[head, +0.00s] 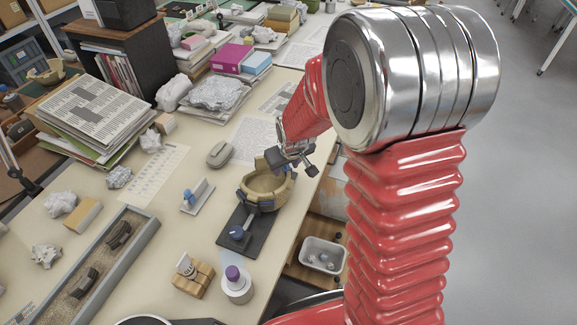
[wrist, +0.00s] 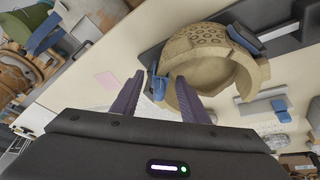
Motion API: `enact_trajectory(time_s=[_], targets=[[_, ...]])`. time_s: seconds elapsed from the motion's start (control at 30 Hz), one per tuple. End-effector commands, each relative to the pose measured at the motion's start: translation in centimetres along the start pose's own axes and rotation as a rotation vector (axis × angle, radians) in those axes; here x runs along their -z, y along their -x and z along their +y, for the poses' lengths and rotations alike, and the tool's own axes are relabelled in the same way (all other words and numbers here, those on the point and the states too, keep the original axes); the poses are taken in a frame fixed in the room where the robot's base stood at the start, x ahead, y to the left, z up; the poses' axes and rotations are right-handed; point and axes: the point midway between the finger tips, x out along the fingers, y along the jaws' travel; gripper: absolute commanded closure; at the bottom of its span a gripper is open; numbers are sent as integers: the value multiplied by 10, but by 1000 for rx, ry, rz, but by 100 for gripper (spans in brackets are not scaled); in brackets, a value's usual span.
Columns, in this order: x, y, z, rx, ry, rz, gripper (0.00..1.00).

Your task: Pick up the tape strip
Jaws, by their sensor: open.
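The tan, partly rebuilt pot (head: 268,187) stands at the far end of a dark base (head: 245,241), and it fills the upper middle of the wrist view (wrist: 190,48). A small blue strip (wrist: 157,84), which looks like tape, shows at the pot's near edge between my jaws. My gripper (wrist: 160,74) is open, its two dark fingers spread on either side of the strip. I cannot tell whether a finger touches it. In the head view my gripper (head: 291,164) is right at the pot's rim and hides part of it. Another blue piece (wrist: 243,39) sits across the pot.
A pale holder with blue on it (head: 197,196) stands left of the pot, also in the wrist view (wrist: 261,106). A purple-capped jar (head: 237,286), wooden block (head: 193,276) and sand tray (head: 93,270) stand nearer. The table's edge runs close right of the pot.

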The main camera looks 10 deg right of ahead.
Motion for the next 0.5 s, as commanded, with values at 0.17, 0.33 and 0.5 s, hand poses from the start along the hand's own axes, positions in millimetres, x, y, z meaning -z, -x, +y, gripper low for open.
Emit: enact_trajectory(time_s=[0.17, 0.33, 0.5], targets=[[0, 0, 0, 0, 0, 0, 59], [0, 0, 0, 0, 0, 0, 59], [0, 0, 0, 0, 0, 0, 71]])
